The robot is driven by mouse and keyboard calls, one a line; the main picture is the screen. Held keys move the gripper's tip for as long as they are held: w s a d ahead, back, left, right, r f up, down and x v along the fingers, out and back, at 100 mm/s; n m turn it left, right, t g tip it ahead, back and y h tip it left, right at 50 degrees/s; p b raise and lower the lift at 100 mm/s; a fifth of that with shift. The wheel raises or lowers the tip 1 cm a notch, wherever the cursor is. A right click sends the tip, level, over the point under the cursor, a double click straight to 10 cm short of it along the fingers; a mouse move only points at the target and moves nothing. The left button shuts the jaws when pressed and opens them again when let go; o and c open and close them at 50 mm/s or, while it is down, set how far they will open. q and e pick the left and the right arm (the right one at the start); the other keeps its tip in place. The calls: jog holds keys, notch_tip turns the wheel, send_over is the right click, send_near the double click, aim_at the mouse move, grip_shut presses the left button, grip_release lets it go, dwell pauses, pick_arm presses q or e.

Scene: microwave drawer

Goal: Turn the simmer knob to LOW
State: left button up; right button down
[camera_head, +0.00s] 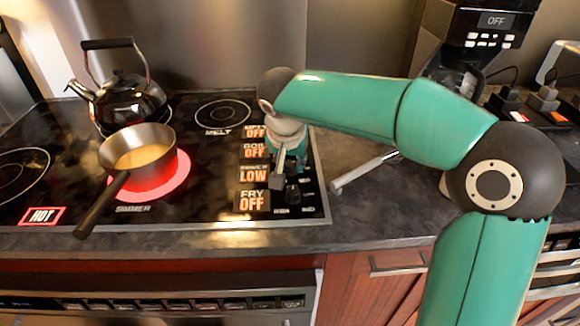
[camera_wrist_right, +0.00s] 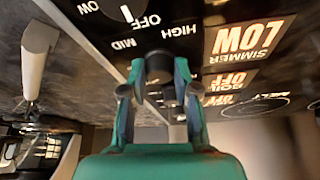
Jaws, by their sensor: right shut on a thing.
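The stove's control strip has a column of displays, and the simmer display (camera_head: 254,175) reads LOW in the head view. It also reads LOW in the wrist view (camera_wrist_right: 245,40). My right gripper (camera_head: 284,178) reaches down onto the knobs beside that display. My left gripper is not in view.
A saucepan (camera_head: 142,152) stands on the glowing red simmer burner, its handle toward the front. A black kettle (camera_head: 128,100) stands behind it. The fry display (camera_head: 252,201) reads OFF. A silver handled thing (camera_head: 363,172) lies on the counter under my arm. A coffee machine (camera_head: 480,35) stands behind.

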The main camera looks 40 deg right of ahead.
jog(key=shift+w+a+m+g+h, duration=0.1)
jog(key=shift+m+g+h, duration=0.2)
jog(key=shift+m, duration=0.9)
jog(key=c, duration=0.9)
grip_release()
jog(key=shift+o, duration=0.2)
jog(key=shift+r, duration=0.1)
jog(key=v, duration=1.1)
jog(key=shift+r, duration=0.4)
jog(key=shift+a, duration=0.15)
